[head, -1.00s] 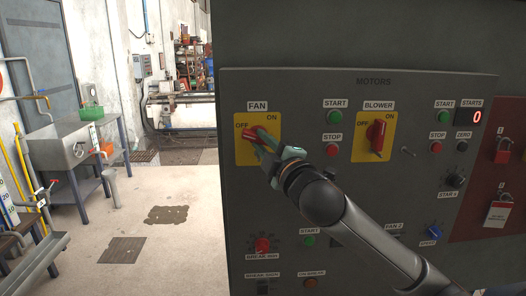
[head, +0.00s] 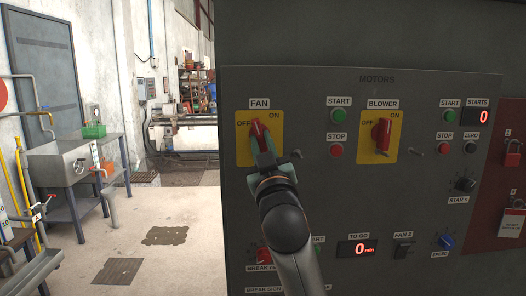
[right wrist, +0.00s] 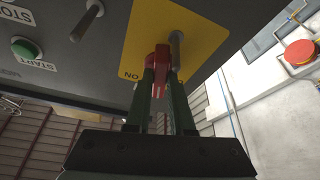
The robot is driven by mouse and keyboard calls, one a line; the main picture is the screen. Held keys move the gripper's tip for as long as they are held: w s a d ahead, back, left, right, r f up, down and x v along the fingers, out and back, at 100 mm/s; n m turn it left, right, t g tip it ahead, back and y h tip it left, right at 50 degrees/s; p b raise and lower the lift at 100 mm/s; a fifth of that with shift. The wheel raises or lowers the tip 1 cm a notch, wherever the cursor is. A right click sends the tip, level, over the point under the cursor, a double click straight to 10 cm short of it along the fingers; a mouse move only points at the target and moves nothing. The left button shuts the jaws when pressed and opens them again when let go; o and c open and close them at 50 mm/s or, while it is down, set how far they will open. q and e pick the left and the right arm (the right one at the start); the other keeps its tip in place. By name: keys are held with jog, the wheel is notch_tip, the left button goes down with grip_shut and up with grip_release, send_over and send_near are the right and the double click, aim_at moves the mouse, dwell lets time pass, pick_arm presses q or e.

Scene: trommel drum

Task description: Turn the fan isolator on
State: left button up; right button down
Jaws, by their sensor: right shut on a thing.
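The fan isolator is a red handle (head: 259,130) on a yellow plate (head: 244,152) under the FAN label, at the left of the grey motor panel. OFF is printed at its upper left and ON at its upper right. The handle stands nearly upright, its top leaning slightly left, between the two marks. My right gripper (head: 265,149) is shut on its lower part, coming from below. In the right wrist view, the green fingers (right wrist: 161,85) are on either side of the red handle (right wrist: 161,60). My left gripper is out of view.
The blower isolator (head: 381,132) stands to the right on its own yellow plate. START (head: 338,116) and STOP (head: 336,151) buttons lie between the isolators. A metal peg (right wrist: 87,20) projects from the panel near my gripper. Open floor lies left of the panel.

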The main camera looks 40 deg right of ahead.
jog(key=shift+a+f+m+h+b, duration=0.1)
jog(key=shift+m+h+b, duration=0.3)
jog(key=shift+m, duration=0.7)
jog(key=shift+w+m+g+h, duration=0.1)
jog(key=shift+m+g+h, duration=0.35)
jog(key=shift+m, duration=0.35)
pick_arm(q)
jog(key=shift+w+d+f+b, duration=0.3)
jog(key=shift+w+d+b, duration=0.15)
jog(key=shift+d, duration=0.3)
pick_arm(e)
jog(key=shift+m+h, duration=0.25)
jog(key=shift+m, duration=0.25)
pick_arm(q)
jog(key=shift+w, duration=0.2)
pick_arm(e)
jog(key=shift+m, duration=0.3)
jog(key=shift+r, duration=0.2)
jog(key=c, duration=0.8)
grip_release()
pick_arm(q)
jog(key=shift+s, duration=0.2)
pick_arm(e)
jog(key=shift+f, duration=0.1)
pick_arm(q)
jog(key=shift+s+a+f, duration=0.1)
pick_arm(e)
jog(key=shift+f, duration=0.1)
